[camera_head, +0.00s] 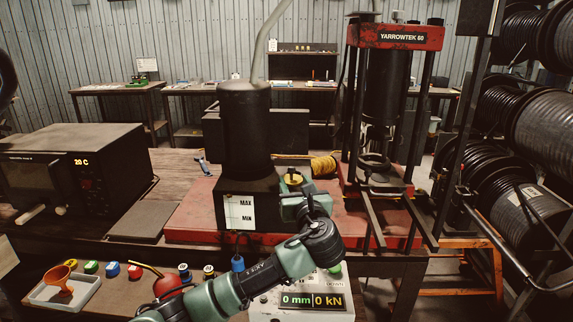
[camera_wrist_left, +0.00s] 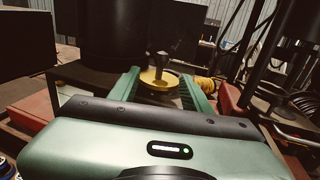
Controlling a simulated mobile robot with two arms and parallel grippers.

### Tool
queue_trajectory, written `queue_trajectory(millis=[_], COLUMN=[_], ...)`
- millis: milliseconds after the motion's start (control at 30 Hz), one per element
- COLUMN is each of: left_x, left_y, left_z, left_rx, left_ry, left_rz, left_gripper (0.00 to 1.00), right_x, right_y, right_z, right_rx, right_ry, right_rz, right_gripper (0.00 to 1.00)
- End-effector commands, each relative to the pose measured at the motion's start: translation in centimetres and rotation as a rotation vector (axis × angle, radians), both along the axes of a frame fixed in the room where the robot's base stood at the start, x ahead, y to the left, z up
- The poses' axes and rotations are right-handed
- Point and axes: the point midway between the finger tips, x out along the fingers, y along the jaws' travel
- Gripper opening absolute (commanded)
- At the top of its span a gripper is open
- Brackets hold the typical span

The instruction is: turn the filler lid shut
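The filler lid is a yellow disc (camera_head: 295,179) with a dark upright knob, on the machine's black tank block (camera_head: 248,190) just right of the tall black cylinder (camera_head: 245,125). In the left wrist view the yellow lid (camera_wrist_left: 160,80) shows between the fingertips, its knob standing up in the middle. My left gripper (camera_head: 300,188) is at the lid; in the wrist view its green fingers (camera_wrist_left: 160,84) are wide apart, one each side. I cannot tell whether they touch the lid's rim. My right gripper is out of view.
The MAX/MIN sight gauge (camera_head: 239,212) is left of my gripper. The press (camera_head: 385,110) stands close on the right, with a yellow coiled hose (camera_head: 324,165) behind. A display panel (camera_head: 300,300) reads 0 mm and 0 kN. A tray with an orange funnel (camera_head: 60,283) sits front left.

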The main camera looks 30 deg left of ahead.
Motion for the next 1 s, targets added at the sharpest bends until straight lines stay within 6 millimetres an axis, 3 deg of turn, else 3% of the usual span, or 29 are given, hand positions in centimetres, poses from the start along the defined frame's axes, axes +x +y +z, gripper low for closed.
queue_trajectory(millis=[67, 300, 367, 467, 700, 833, 867, 1000], left_x=[0.7, 3.3, 3.9, 4.7, 5.3, 5.3, 5.3, 5.3], left_y=[0.6, 3.4, 4.0, 4.7, 5.3, 5.3, 5.3, 5.3], left_z=[0.8, 0.7, 0.7, 0.5, 0.4, 0.3, 0.3, 0.3], left_rx=[0.009, 0.005, 0.004, 0.004, 0.001, 0.001, 0.000, 0.001], left_ry=[-0.010, -0.009, -0.008, -0.008, -0.009, -0.009, -0.009, -0.008], left_rz=[-0.002, 0.000, -0.001, -0.001, -0.004, -0.004, -0.004, -0.005], left_gripper=[0.41, 0.41, 0.41, 0.41, 0.41, 0.41, 0.38, 0.00], right_x=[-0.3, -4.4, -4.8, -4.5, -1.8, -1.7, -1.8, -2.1], right_y=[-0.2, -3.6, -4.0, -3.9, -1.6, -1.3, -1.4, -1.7], right_z=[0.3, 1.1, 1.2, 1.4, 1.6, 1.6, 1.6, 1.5], right_rx=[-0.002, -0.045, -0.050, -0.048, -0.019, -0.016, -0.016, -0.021], right_ry=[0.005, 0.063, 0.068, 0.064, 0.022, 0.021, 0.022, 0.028], right_rz=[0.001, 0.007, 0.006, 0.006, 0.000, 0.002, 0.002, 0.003], right_gripper=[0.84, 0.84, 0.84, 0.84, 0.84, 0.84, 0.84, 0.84])
